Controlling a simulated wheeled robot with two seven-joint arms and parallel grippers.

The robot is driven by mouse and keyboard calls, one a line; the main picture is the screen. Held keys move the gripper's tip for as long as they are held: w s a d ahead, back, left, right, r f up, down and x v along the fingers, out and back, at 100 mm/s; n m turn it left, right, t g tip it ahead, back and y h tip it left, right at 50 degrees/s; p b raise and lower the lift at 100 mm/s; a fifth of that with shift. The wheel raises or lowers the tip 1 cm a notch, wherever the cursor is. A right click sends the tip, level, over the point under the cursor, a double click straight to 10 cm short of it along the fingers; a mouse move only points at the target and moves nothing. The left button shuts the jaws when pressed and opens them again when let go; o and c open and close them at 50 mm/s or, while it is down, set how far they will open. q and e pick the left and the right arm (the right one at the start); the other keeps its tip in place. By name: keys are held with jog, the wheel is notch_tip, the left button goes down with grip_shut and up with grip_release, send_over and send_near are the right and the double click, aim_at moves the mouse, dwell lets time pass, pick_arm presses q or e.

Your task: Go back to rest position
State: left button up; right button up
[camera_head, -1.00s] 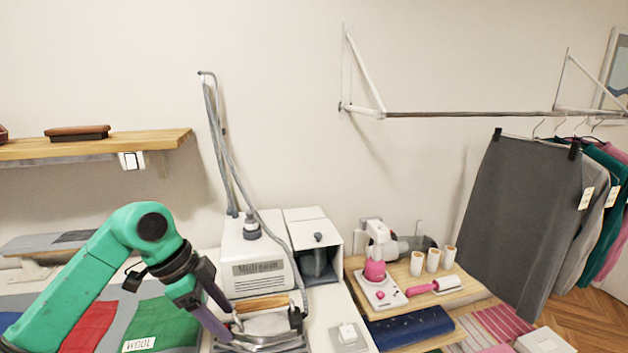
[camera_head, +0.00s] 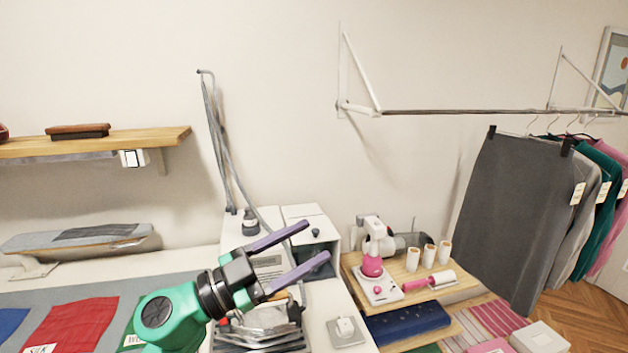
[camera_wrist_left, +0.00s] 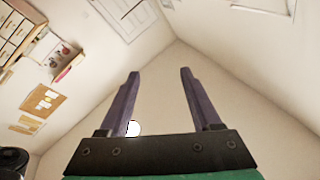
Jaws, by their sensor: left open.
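My left gripper (camera_head: 316,241) is open and empty, raised in front of the white steam station (camera_head: 240,228) in the head view. Its two purple fingers point up and to the right. My right gripper is in neither view.
An ironing sleeve board (camera_head: 80,238) and red cloth (camera_head: 72,325) lie at left. A wooden shelf (camera_head: 95,143) is above. A small pink-and-white machine (camera_head: 376,285) stands on a wooden tray to the right. Garments hang from a rail (camera_head: 470,111).

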pick_arm(q)
jog(key=w+a+f+n+t+y, duration=0.3)
jog(key=w+a+n+t+y, duration=0.2)
jog(key=a+n+t+y, duration=0.7)
jog(key=s+a+f+n+g+y, duration=0.25)
jog(key=a+f+g+y, duration=0.2)
jog(key=f, duration=0.45)
jog(key=s+a+f+n+g+y, duration=0.25)
jog(key=a+f+n+y, duration=0.2)
jog(key=f, duration=0.55)
jog(key=s+f+m+g+h, duration=0.3)
jog(key=s+f+g, duration=0.8)
jog(key=s+f, duration=0.55)
jog(key=s+f+g, duration=0.1)
jog(key=s+f, duration=0.2)
jog(key=f, duration=1.9)
jog(key=s+a+f+g, duration=0.1)
jog(key=s+a+f, duration=0.2)
jog(key=s+f, duration=1.1)
jog(key=s, duration=0.3)
jog(key=shift+f+g+y, duration=0.15)
jog(key=shift+g+y, duration=0.15)
jog(key=shift+y, duration=0.1)
